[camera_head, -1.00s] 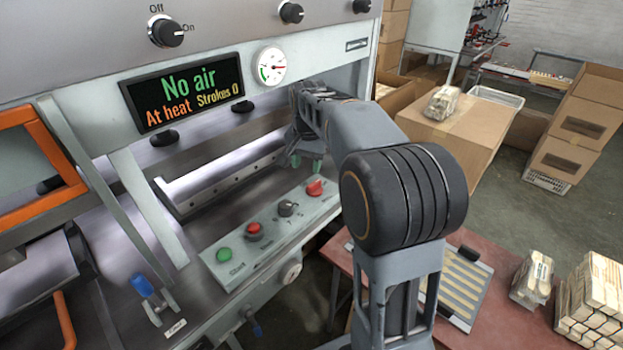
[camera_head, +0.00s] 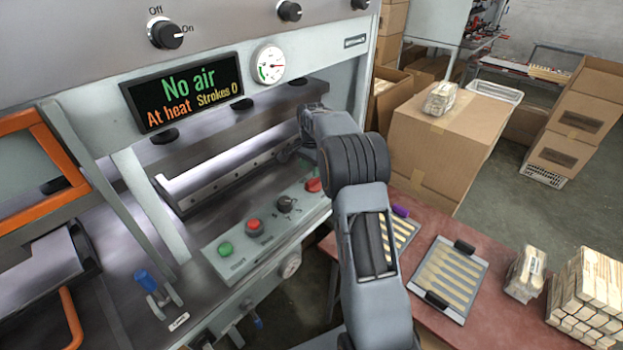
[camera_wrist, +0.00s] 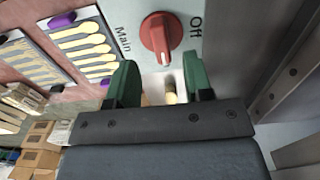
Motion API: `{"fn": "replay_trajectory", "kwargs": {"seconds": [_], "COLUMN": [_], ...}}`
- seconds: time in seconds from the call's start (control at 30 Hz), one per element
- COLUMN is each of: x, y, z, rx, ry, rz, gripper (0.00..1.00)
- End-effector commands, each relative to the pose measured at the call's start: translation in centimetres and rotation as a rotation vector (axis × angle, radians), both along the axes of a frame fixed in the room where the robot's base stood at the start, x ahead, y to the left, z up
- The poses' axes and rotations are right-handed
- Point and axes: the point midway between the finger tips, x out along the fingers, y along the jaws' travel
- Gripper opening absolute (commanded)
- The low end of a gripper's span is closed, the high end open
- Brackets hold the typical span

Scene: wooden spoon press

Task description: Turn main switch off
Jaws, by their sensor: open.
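The main switch is a red rotary knob (camera_wrist: 158,38) on a grey panel, with "Main" to its left and "Off" to its right in the wrist view. Its white mark points to the bottom of that picture, not at "Off". In the head view the red knob (camera_head: 313,185) is partly covered by my arm, at the right end of the control panel (camera_head: 262,236). My gripper (camera_wrist: 161,60) is open, its green fingers apart at the near side of the knob. I cannot tell whether they touch it.
The panel also carries a black selector (camera_head: 286,203), a red button (camera_head: 254,226) and a green button (camera_head: 225,249). The press display (camera_head: 188,96) reads "No air". A red table (camera_head: 484,312) with spoon trays (camera_head: 449,280) stands right of the press.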

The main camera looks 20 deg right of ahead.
Motion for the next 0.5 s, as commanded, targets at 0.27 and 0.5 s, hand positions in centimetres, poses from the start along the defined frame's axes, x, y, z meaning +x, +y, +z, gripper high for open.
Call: {"fn": "replay_trajectory", "kwargs": {"seconds": [0.27, 0.5], "x": [0.0, 0.0], "y": [0.0, 0.0], "z": [-3.9, -5.1], "rx": [0.001, 0.000], "ry": [0.003, 0.000], "rz": [0.001, 0.001], "gripper": [0.47, 0.47]}}
